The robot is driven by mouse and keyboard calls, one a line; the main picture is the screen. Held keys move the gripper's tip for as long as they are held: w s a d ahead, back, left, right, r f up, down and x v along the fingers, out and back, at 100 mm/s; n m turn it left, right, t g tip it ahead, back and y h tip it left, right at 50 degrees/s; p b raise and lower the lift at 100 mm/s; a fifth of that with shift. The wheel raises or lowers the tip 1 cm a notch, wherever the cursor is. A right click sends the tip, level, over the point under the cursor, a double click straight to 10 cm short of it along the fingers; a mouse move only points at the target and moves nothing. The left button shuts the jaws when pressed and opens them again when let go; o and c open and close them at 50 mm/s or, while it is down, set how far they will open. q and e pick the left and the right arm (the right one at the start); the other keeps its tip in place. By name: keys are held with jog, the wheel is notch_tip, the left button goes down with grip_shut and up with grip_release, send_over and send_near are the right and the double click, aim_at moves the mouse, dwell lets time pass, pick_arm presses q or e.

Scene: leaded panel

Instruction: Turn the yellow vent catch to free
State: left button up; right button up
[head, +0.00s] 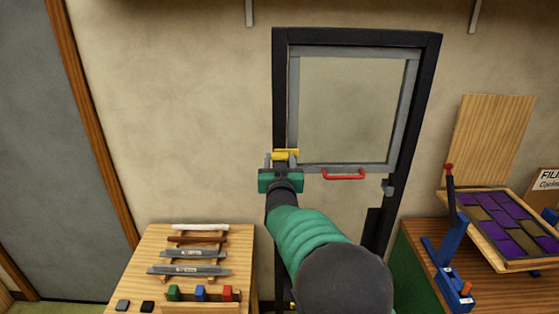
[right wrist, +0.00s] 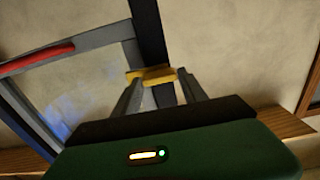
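The yellow vent catch (head: 286,154) sits at the lower left corner of the grey vent frame, by the dark post. It lies roughly level in the head view. In the right wrist view the yellow catch (right wrist: 152,78) spans the gap at my fingertips. My right gripper (head: 281,160) is up at the catch, its fingers apart, one toward each end of it; I cannot tell whether they touch it. The right gripper also fills the lower right wrist view (right wrist: 158,88). My left gripper is not in view.
The vent's red handle (head: 344,175) is right of the catch. A wooden bench (head: 135,265) with bars and coloured blocks stands lower left. At right are a blue lever tool (head: 447,255) and a purple leaded panel (head: 510,232). The wall left of the frame is clear.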

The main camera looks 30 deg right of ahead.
jog(key=c, duration=0.9)
jog(key=shift+o, duration=0.2)
jog(key=shift+f+m+b, duration=0.1)
jog(key=shift+m+b, duration=0.3)
jog(key=shift+b, duration=0.2)
jog(key=m+b, duration=0.6)
jog(key=b, duration=0.1)
jog(key=shift+d+f, duration=0.1)
jog(key=shift+f, duration=0.1)
jog(key=shift+s+f+m+b, duration=0.1)
jog(key=shift+m+b, duration=3.55)
jog(key=shift+m, duration=1.95)
jog(key=o, duration=1)
jog(key=shift+c, duration=0.2)
jog(key=o, duration=0.4)
jog(key=shift+d, duration=0.1)
